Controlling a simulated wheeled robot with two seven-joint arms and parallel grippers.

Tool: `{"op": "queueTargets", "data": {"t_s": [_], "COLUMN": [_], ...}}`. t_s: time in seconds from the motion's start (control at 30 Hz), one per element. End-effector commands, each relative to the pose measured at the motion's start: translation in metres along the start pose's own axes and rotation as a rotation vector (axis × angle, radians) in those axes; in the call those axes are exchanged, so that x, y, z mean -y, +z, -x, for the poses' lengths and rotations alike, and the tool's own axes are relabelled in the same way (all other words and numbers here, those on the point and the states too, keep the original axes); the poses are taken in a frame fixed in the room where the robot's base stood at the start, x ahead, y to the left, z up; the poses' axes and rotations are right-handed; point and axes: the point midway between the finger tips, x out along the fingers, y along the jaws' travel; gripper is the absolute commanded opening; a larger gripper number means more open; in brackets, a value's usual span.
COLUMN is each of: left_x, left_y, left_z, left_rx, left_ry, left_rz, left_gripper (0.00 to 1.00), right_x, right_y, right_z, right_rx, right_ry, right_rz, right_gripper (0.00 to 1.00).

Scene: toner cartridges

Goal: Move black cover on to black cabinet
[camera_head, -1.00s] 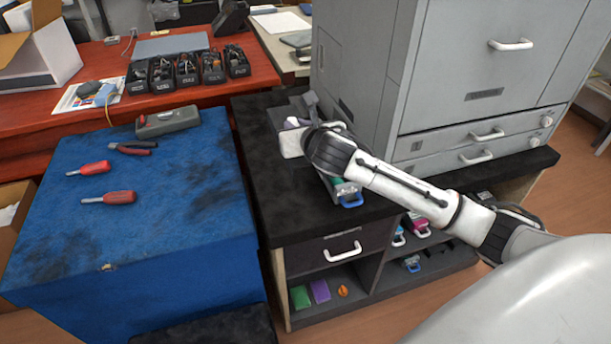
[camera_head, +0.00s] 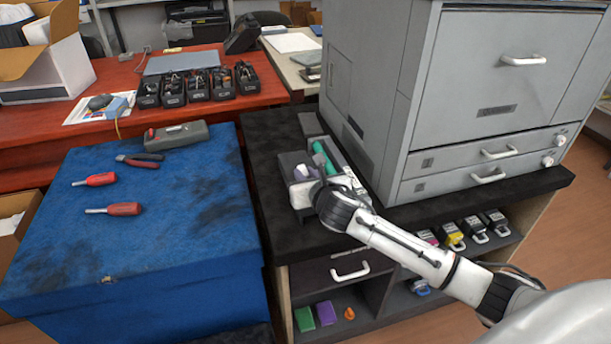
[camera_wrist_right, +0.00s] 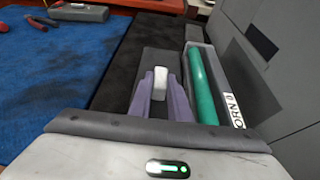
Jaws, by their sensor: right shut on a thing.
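The black cover (camera_head: 289,163) is a dark block with a white handle. It is on or just above the top of the black cabinet (camera_head: 279,232), left of the cartridge with a green cylinder (camera_head: 323,157). My right gripper (camera_head: 302,174) has its purple fingers shut on the white handle. The wrist view shows the fingers (camera_wrist_right: 160,90) on both sides of that handle, with the cover (camera_wrist_right: 162,58) beyond and below. The wrist hides the cartridge's near end. I cannot tell whether the cover touches the cabinet top. My left gripper is not in view.
A large grey printer (camera_head: 375,100) stands close on the right. A blue box (camera_head: 150,250) with screwdrivers (camera_head: 110,209) and pliers (camera_head: 140,160) is on the left. The cabinet's open shelves hold several cartridges (camera_head: 453,236). The cabinet top's left strip is clear.

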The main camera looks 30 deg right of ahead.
Motion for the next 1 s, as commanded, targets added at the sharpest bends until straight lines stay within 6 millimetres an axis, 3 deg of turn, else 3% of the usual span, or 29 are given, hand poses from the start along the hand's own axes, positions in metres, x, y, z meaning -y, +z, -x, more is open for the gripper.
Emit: {"op": "queueTargets", "data": {"t_s": [0.1, 0.13, 0.23, 0.57, 0.67, 1.0], "left_x": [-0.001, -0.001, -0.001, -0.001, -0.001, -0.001], "left_y": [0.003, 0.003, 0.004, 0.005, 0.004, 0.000], "left_z": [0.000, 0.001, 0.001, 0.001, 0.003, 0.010], "left_rx": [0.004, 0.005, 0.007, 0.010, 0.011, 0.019], "left_ry": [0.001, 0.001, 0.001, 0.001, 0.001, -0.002], "left_rz": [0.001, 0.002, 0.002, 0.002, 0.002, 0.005], "left_gripper": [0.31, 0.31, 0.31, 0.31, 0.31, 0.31], "right_x": [0.000, 0.000, 0.000, 0.000, 0.001, 0.000], "right_y": [-0.003, -0.003, -0.003, 0.000, 0.001, 0.002], "right_z": [-0.001, -0.001, -0.001, 0.000, 0.008, 0.076], "right_rx": [0.000, 0.000, 0.000, 0.001, -0.001, -0.001], "right_ry": [-0.001, -0.001, -0.001, 0.000, -0.001, 0.001], "right_rz": [0.002, 0.001, 0.001, 0.000, 0.002, 0.003], "right_gripper": [0.00, 0.20, 0.35, 0.35, 0.35, 0.35]}}
